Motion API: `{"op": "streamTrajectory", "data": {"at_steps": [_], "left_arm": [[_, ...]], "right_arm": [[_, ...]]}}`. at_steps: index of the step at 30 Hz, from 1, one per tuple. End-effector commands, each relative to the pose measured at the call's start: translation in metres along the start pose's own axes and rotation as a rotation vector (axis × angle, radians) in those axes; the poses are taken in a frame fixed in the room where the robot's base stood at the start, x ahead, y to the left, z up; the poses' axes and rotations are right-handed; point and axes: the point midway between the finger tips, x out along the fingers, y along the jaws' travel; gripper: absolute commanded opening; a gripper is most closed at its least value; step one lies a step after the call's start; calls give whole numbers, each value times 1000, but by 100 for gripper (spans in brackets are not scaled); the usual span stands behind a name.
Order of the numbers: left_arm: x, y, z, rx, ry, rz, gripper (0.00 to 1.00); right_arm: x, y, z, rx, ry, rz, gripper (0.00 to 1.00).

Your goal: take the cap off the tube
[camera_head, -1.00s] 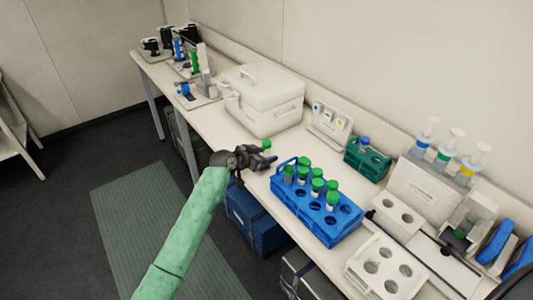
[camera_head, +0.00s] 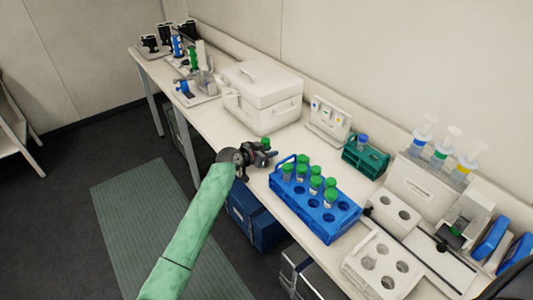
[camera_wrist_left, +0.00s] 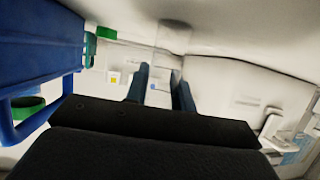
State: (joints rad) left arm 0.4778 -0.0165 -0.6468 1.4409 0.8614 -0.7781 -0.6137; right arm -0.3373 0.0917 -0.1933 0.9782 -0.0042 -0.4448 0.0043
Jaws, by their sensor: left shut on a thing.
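My left gripper (camera_head: 266,153) is over the bench, just left of the blue rack. It is shut on a tube whose green cap (camera_head: 265,141) shows above the fingers. The tube's body is mostly hidden by the fingers in the head view. In the left wrist view a clear, faint tube shape (camera_wrist_left: 161,62) lies between the two fingers (camera_wrist_left: 158,85). The blue rack (camera_head: 333,226) holds several upright green-capped tubes (camera_head: 316,184) and has empty holes at its near right side. My right gripper is not in view.
A white lidded box (camera_head: 265,100) stands behind the gripper. A green rack (camera_head: 368,160) with a blue-capped tube is behind the blue rack. White racks (camera_head: 384,266), pump bottles (camera_head: 441,152) and blue items fill the right. Bench between box and blue rack is fairly clear.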

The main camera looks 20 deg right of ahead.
Motion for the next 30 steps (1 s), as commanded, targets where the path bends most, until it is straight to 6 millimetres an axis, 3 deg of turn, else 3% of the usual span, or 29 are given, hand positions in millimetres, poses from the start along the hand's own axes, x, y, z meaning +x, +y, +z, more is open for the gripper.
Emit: {"op": "streamTrajectory", "data": {"at_steps": [7,9,15,24,30], "left_arm": [[-4,0,-11,3,2,0,4],[-8,0,-21,3,2,0,4],[-20,0,-49,4,3,-1,4],[-34,0,-84,2,1,-1,4],[-38,0,-92,1,0,0,4]], "right_arm": [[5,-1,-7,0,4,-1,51],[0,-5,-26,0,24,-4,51],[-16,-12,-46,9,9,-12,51],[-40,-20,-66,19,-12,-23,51],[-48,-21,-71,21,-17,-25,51]]}}
